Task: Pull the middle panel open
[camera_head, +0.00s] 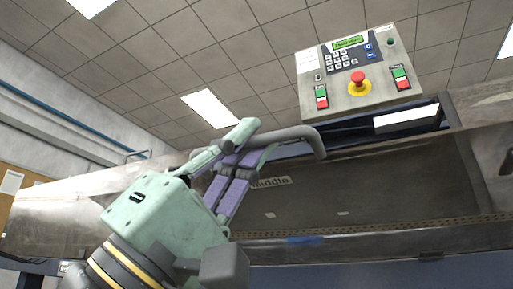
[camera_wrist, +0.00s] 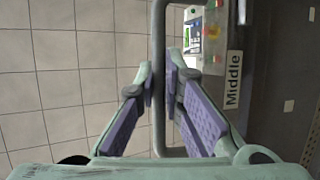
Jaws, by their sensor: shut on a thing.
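The middle panel (camera_head: 370,185) is a dark metal sheet on the front of the machine. Its "Middle" label (camera_head: 273,182) is partly hidden by my gripper in the head view and reads in full in the wrist view (camera_wrist: 233,78). A grey bar handle (camera_head: 300,135) stands out from the panel. My gripper (camera_head: 243,142) is closed around the left part of this handle. In the wrist view, the handle (camera_wrist: 158,30) runs between the two fingertips (camera_wrist: 160,80), with a purple-padded finger on each side. The exact contact is partly hidden in the head view.
A control box (camera_head: 355,75) with a keypad, a red emergency button (camera_head: 359,82) and coloured switches stands above the panel. A perforated strip (camera_head: 370,226) runs along the panel's lower part. Left of the handle in the wrist view, only tiled ceiling shows.

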